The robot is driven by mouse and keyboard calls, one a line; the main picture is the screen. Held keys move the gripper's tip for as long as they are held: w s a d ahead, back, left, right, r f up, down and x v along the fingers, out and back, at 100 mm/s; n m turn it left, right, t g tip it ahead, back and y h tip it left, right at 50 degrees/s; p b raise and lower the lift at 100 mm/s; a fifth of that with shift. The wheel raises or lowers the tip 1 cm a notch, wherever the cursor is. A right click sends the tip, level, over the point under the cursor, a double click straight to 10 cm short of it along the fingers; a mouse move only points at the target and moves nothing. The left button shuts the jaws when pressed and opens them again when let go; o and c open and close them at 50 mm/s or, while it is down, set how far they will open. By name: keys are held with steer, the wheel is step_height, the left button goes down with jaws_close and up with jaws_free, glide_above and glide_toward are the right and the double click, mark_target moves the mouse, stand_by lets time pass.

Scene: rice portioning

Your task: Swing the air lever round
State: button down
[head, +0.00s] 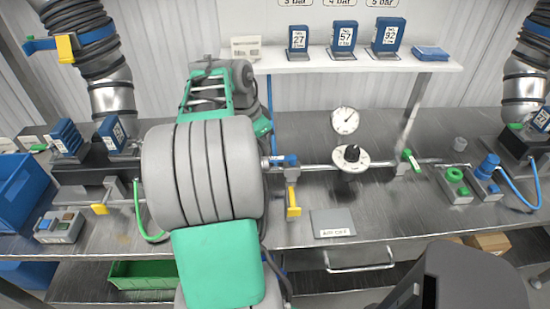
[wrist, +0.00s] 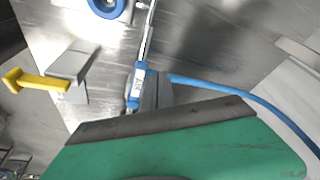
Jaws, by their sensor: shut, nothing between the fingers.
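The air lever (head: 283,160) is a small blue handle with a white label, at the left end of the metal pipe on the bench. In the wrist view the blue lever (wrist: 138,88) lies roughly in line with the pipe. My gripper (wrist: 156,91) shows as narrow grey fingers past the dark edge of its green body. They are shut and empty, close beside the lever; I cannot tell whether they touch it. In the head view my grey and green arm hides the gripper and the area left of the lever.
A yellow handle (head: 293,202) hangs below the lever, also in the wrist view (wrist: 35,80). A round gauge (head: 345,120), a black-knobbed dial (head: 351,158) and a green handle (head: 411,160) sit rightward. A blue hose (wrist: 240,95) curves right. A grey label plate (head: 333,223) lies in front.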

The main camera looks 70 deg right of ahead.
mark_target(267, 161)
steer(key=shift+s+a, duration=0.4)
steer(key=shift+a, duration=0.4)
steer(key=shift+s+a+b, duration=0.3)
steer(key=shift+a+b, duration=0.05)
steer(key=shift+a, duration=0.15)
steer(key=shift+s+a+b, duration=0.25)
steer(key=shift+a+b, duration=0.05)
steer(key=shift+a, duration=0.2)
steer(key=shift+s+a+b, duration=0.35)
steer(key=shift+s+a, duration=0.4)
